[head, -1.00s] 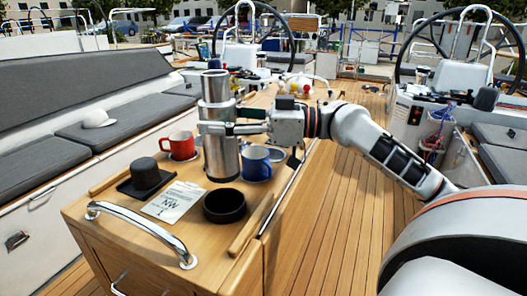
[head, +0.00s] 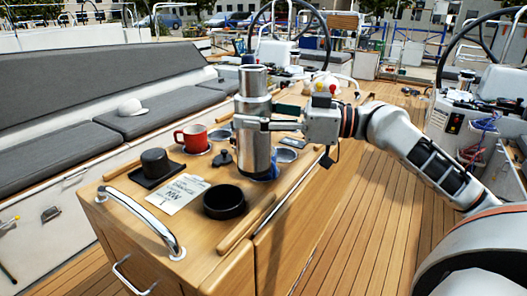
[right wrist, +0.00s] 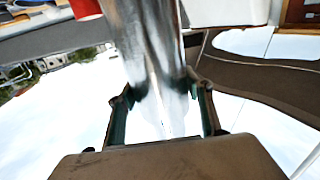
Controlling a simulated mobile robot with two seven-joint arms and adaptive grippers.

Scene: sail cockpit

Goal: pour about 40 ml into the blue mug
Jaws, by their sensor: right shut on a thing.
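A tall steel flask (head: 255,148) is held upright in my right gripper (head: 252,123), which is shut around its upper body. In the right wrist view the shiny flask (right wrist: 148,45) stands between the two fingers (right wrist: 160,110). The blue mug (head: 273,172) is mostly hidden behind the flask's lower part; only a blue sliver shows at its right. Whether the flask's base touches anything is hidden. No liquid is visible. My left gripper is not in view.
A red mug (head: 192,138) stands left of the flask. A black round bowl (head: 224,202), a printed card (head: 180,194), a dark lidded item on a tray (head: 154,163) and a small black piece (head: 222,158) are on the wooden table (head: 200,245). A steel handrail (head: 140,222) edges the near left.

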